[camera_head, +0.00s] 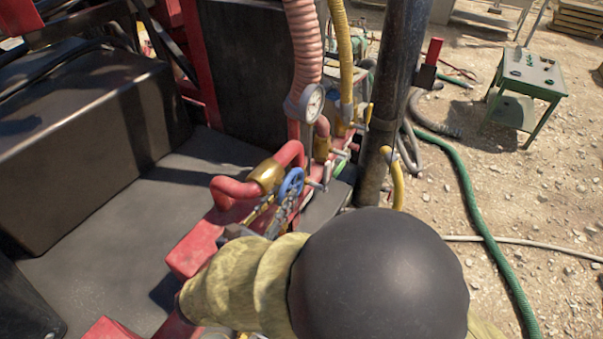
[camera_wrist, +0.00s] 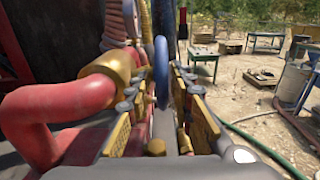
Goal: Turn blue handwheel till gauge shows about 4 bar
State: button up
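The blue handwheel (camera_head: 291,182) sits on the red pipework beside a brass fitting, partly covered by my gripper in the head view. In the wrist view the handwheel (camera_wrist: 161,66) is edge-on, its rim standing upright between my two fingers. My gripper (camera_wrist: 160,84) is open around the rim, with a narrow gap visible on each side. In the head view my gripper (camera_head: 284,208) is at the wheel's near side, partly hidden by my arm. The pressure gauge (camera_head: 312,102) has a white dial above and behind the wheel; its needle is too small to read.
A red pipe with a brass fitting (camera_head: 267,174) is close to the left of my gripper. A dark upright post (camera_head: 387,95) and small valve levers (camera_head: 340,153) stand behind and right. A ribbed pink hose (camera_head: 303,45) rises near the gauge.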

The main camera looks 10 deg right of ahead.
aim_at(293, 185)
jog(key=p+x, duration=0.1)
jog(key=x, duration=0.6)
jog(key=shift+w+d, duration=0.2)
grip_shut()
